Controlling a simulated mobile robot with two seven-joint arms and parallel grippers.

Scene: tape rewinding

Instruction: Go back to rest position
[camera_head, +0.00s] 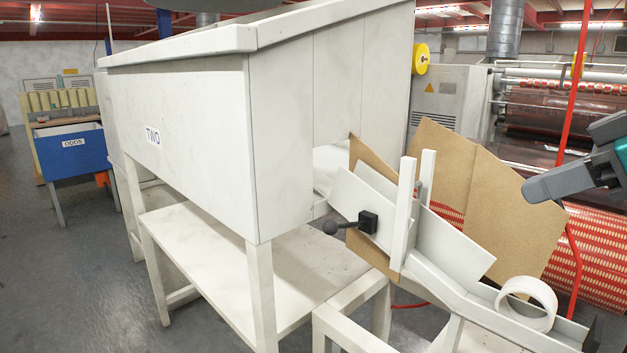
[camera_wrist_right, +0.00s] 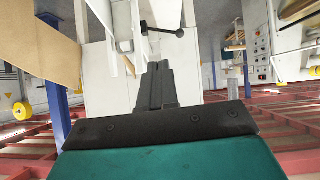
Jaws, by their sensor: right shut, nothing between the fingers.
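My right gripper (camera_head: 545,188) enters from the right edge in the head view, above the chute. It is apart from everything there. In the right wrist view its dark fingers (camera_wrist_right: 157,85) are together with nothing between them. A white tape roll (camera_head: 527,303) lies on the lower part of the white chute (camera_head: 440,281). My left gripper is not in view.
A large white bin marked TWO (camera_head: 190,130) fills the middle left. A black-knobbed lever (camera_head: 350,223) sticks out beside the chute. Brown boards (camera_head: 450,170) stand behind it. A red upright pole (camera_head: 573,90) is near my right arm. A blue bin (camera_head: 72,152) is far left.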

